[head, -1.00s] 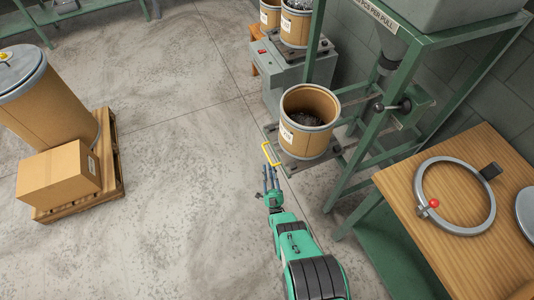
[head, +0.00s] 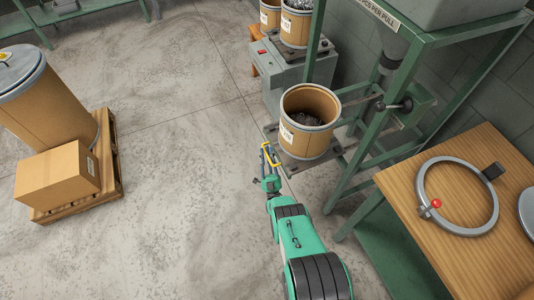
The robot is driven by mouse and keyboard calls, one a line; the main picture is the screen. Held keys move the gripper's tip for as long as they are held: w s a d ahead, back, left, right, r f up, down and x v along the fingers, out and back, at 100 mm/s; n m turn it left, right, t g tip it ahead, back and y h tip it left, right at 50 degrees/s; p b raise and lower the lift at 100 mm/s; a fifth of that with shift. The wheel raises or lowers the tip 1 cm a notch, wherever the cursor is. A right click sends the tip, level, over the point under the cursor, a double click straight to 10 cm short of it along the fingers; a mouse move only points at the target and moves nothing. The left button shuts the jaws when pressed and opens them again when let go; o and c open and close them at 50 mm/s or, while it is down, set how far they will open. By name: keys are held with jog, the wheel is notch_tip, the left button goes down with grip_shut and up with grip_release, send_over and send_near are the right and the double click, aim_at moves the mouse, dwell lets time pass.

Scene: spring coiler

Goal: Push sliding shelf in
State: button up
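The sliding shelf (head: 287,163) is a dark metal plate low in the green frame, sticking out to the left of it. An open brown drum (head: 303,138) with dark metal pieces inside stands on it. A yellow handle (head: 265,158) is at the shelf's outer left edge. My gripper (head: 267,158) is at the yellow handle and overlaps it in the head view. Its fingers are small here, and I cannot tell whether they are closed on the handle or only touching it.
The green frame (head: 349,160) with a lever carries a grey hopper (head: 450,12). A wooden table (head: 440,250) with a ring clamp (head: 488,213) stands at right. A grey machine (head: 283,83) is behind the shelf. A pallet (head: 108,165) with a box is at left. The floor between is clear.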

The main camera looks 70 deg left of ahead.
grip_shut()
jog(key=shift+w, duration=0.1)
jog(key=w, duration=2.7)
jog(key=shift+d+f, duration=0.1)
grip_release()
